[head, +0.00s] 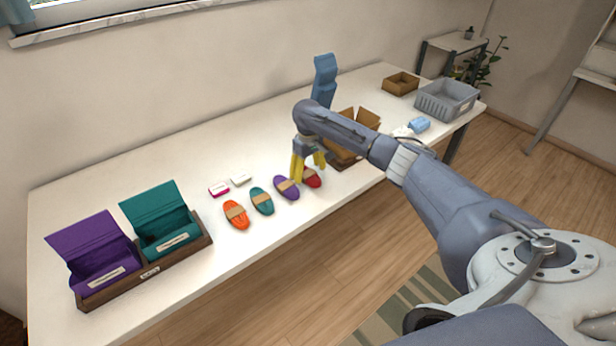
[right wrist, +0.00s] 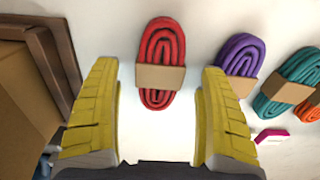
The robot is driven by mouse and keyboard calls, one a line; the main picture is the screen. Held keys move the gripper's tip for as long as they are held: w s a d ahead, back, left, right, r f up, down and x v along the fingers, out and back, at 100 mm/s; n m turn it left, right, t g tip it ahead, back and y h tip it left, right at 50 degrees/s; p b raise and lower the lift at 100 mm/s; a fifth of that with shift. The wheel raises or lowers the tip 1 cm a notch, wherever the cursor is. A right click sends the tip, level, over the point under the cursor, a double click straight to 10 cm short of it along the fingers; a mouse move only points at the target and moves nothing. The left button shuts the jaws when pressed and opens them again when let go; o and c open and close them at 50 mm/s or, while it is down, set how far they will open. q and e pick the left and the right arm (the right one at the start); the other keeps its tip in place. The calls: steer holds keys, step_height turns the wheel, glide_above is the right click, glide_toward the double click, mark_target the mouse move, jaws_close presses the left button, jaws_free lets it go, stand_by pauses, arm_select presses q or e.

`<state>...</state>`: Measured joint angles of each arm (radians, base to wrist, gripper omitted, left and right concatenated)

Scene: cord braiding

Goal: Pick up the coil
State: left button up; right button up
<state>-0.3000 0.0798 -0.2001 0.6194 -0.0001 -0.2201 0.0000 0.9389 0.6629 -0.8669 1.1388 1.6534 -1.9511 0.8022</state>
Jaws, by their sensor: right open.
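Several banded cord coils lie in a row on the white table: an orange coil (head: 236,214), a teal coil (head: 262,201), a purple coil (head: 286,187) and a red coil (head: 313,178). The task does not say which coil. My right gripper (head: 308,172) is open with yellow fingers, above the red coil and partly covering it. In the right wrist view the red coil (right wrist: 160,62) lies centred beyond the open fingertips (right wrist: 160,75), with nothing held between them. The purple coil (right wrist: 240,62) and teal coil (right wrist: 288,85) lie to its right. My left gripper is not in view.
A wooden holder (head: 150,272) with open purple and teal boxes stands at the left. A pink-edged block (head: 219,190) and a pale block (head: 241,180) lie behind the coils. An open cardboard box (head: 345,153) stands close right of the gripper. A grey bin (head: 446,99) is farther right.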

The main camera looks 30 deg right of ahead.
steer(key=shift+f, duration=0.9)
steer(key=c, duration=1.4)
steer(key=shift+o, duration=0.2)
